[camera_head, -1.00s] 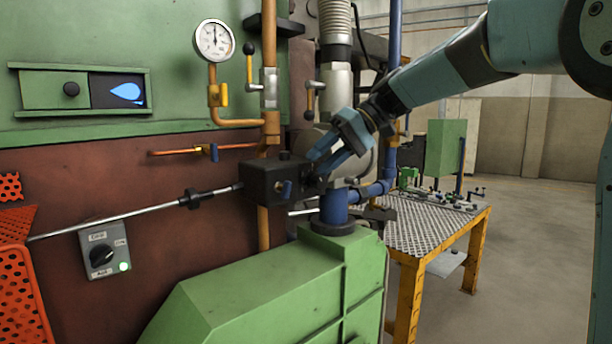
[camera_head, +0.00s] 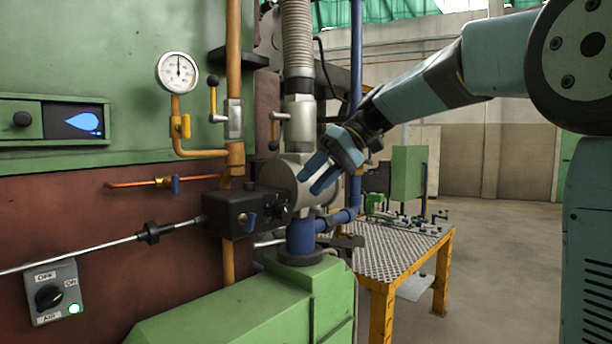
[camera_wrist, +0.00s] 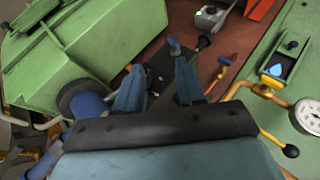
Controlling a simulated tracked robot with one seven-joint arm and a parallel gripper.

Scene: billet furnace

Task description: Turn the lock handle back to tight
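A black lock box (camera_head: 228,212) sits on the rod by the red-brown furnace wall. A small blue lever (camera_head: 249,219) shows on its front; I take it as the lock handle, but cannot be sure. My gripper (camera_head: 318,174) is right of the box and above its top, with its two blue fingers apart and nothing visible between them. In the wrist view the open gripper (camera_wrist: 160,66) points towards the dark box, partly hidden behind the fingers. A blue lever (camera_wrist: 174,45) shows just beyond the fingertips, apparently clear of them.
A green housing (camera_head: 225,308) stands below, with a blue pipe (camera_head: 300,238) rising from it close to the box. Orange pipes and a pressure gauge (camera_head: 178,72) are on the left. A grated table (camera_head: 390,252) stands behind right; open floor lies beyond.

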